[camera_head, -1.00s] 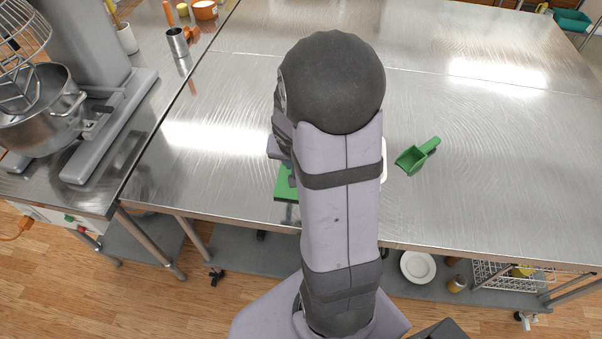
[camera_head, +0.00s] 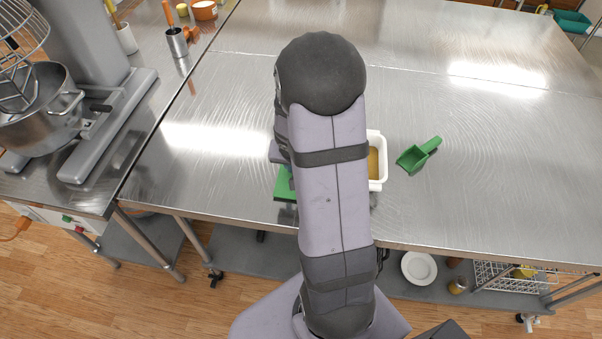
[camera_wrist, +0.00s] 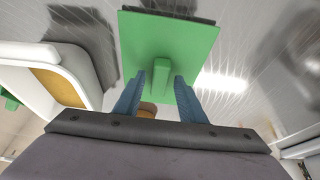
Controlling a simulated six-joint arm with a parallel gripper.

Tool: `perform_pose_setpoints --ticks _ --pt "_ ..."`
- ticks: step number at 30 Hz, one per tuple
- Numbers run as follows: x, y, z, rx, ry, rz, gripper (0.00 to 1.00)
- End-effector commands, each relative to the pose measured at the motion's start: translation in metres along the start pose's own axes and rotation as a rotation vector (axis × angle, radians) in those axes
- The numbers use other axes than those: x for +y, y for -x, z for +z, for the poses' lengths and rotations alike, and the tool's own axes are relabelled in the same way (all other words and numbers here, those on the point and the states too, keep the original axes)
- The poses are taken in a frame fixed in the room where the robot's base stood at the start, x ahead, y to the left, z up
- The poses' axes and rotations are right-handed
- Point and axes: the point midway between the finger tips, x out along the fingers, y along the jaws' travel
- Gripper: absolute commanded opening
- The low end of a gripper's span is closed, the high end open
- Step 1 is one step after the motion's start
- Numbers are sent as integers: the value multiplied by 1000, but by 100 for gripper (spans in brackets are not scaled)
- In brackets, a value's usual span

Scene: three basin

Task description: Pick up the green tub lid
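The green tub lid (camera_head: 284,188) shows partly in the head view, left of my arm near the table's front edge. The rest of it is hidden behind my arm. In the wrist view the lid (camera_wrist: 190,42) is a flat green rectangle with an upright green grip (camera_wrist: 161,76) at its middle. My gripper (camera_wrist: 157,90) is open, its two blue fingers on either side of the grip, with gaps visible. Whether the fingertips touch the lid's plate cannot be told. The white tub (camera_head: 383,168) with tan contents stands right of my arm, and also shows in the wrist view (camera_wrist: 77,60).
A green scoop (camera_head: 418,155) lies on the steel table (camera_head: 490,170) right of the tub. A stand mixer (camera_head: 95,110) and a metal cup (camera_head: 177,42) stand on the left counter. The table's right side is clear.

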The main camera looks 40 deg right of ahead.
Motion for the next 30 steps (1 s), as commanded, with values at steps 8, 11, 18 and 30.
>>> perform_pose_setpoints --ticks 8,11,18,30 --pt "0 0 0 0 0 0 0" --pt "0 0 0 0 0 0 0" --pt "0 12 -6 2 -1 0 0" --pt "0 68 -29 5 -3 -1 0"
